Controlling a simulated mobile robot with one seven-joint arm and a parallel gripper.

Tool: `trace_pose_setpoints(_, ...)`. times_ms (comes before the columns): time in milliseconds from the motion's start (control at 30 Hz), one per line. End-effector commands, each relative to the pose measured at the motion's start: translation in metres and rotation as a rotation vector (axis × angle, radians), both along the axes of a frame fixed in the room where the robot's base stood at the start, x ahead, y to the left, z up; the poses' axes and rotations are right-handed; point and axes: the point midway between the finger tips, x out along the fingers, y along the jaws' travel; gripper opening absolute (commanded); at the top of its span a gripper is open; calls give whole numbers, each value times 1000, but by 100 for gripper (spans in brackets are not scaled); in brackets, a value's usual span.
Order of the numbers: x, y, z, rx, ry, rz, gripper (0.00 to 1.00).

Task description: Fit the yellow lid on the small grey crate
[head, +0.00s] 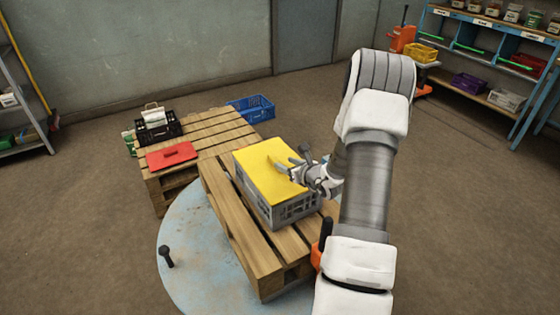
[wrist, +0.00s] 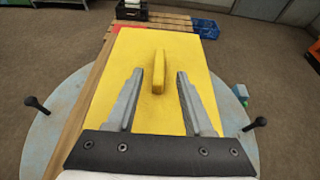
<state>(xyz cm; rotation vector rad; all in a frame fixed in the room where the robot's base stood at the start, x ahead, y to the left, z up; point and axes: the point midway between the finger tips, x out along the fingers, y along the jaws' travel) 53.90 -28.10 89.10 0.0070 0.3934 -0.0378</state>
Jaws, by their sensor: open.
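The yellow lid (head: 262,172) lies on top of the small grey crate (head: 297,208), which stands on the near wooden pallet. From the head view the lid covers the crate's top; I cannot tell whether its edges are fully seated. In the wrist view the yellow lid (wrist: 112,85) fills the middle, with an upright yellow handle (wrist: 158,72) at its centre. My gripper (wrist: 158,76) is open, its two fingers to either side of the handle and apart from it. In the head view my gripper (head: 284,163) is over the lid, coming from the right.
The near pallet (head: 237,230) rests on a round pale blue plate (head: 185,243). Behind it, another pallet (head: 205,130) carries a red lid (head: 172,155) and a black crate (head: 157,129). A blue crate (head: 252,108) stands beyond. Shelving is at both sides.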

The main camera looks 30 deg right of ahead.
Motion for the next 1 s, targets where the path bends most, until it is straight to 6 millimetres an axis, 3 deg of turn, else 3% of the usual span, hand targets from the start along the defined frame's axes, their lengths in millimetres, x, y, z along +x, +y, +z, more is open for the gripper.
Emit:
trace_pose_setpoints(200, -42, 2, 18, 0, 0, -2, 52)
trace_pose_setpoints(400, -62, 2, 26, 0, -1, -1, 52)
trace_pose_setpoints(1000, -65, 3, 27, 0, -1, 1, 52)
